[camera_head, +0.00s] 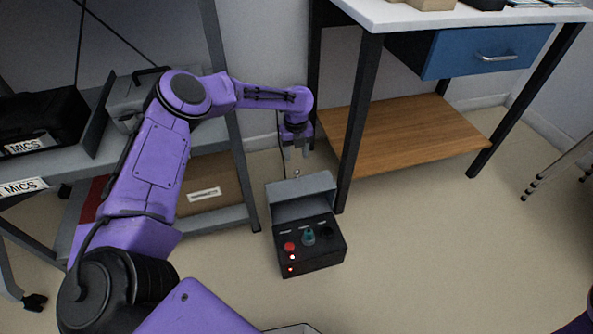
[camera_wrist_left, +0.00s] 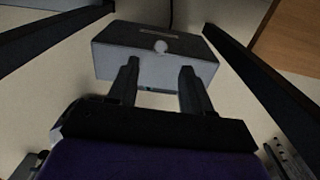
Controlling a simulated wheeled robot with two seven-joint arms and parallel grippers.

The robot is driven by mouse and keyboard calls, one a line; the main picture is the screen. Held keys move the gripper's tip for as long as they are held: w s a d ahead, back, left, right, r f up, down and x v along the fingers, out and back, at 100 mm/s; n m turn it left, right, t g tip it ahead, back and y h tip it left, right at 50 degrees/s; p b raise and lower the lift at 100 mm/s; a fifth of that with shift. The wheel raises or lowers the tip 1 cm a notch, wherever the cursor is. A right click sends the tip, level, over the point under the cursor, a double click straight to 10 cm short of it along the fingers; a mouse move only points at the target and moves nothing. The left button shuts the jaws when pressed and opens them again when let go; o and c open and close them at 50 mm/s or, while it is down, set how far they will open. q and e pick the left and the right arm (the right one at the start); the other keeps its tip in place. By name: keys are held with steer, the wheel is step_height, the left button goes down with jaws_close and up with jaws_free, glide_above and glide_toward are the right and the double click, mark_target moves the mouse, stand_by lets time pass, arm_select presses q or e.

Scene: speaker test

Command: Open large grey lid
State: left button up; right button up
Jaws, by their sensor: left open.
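A dark box (camera_head: 318,262) stands on the floor, with red buttons and a teal knob on its panel. The large grey lid (camera_head: 303,208) rises at its rear, behind the panel; I cannot tell its exact angle. My left gripper (camera_head: 296,154) is open and points down just behind the lid in the head view. In the wrist view its two fingers (camera_wrist_left: 160,66) reach over the lid's near face with nothing between them; contact is unclear. My right gripper is out of view.
A table with a wooden lower shelf (camera_head: 400,140) and a blue drawer (camera_head: 487,50) stands close on the right. A metal rack (camera_head: 236,160) with cases and a cardboard box (camera_head: 208,182) is on the left. Floor (camera_head: 430,260) right of the dark box is clear.

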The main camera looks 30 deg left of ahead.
arm_select(q)
step_height(320, 180, down, 7)
steer(key=shift+f+b, duration=0.15)
steer(key=shift+b, duration=0.95)
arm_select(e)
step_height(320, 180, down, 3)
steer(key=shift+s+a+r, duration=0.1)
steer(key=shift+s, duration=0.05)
